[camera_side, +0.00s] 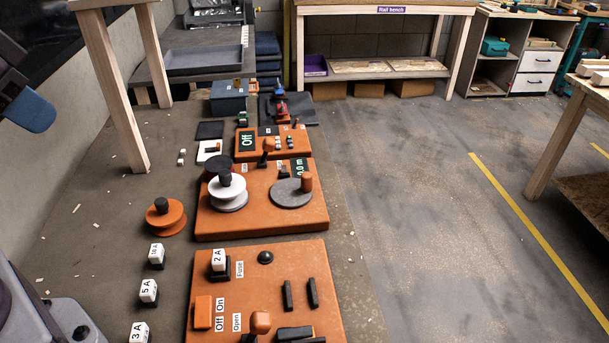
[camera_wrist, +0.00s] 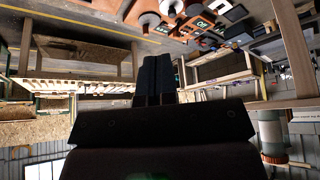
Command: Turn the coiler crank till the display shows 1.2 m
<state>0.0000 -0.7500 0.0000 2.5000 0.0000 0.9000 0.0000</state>
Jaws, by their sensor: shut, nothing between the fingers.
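The coiler is an orange board (camera_side: 255,222) in the middle of the side view. Its crank is a grey disc (camera_side: 290,194) with an upright orange-brown knob (camera_side: 307,183) at the disc's right edge. A small dark display (camera_side: 299,168) with pale green characters stands behind the disc; it seems to read 0.0 m, seen at a slant. A white spool (camera_side: 227,187) with a dark top sits on the left of the board. My gripper (camera_wrist: 154,60) shows in the wrist view with its two dark fingers together and empty, well away from the crank.
An orange panel with fuse and switches (camera_side: 260,285) lies in front of the coiler. Another orange board with a display reading Off (camera_side: 247,141) lies behind. A loose orange spool (camera_side: 165,216) and several white fuse blocks (camera_side: 148,290) stand left. The floor on the right is clear.

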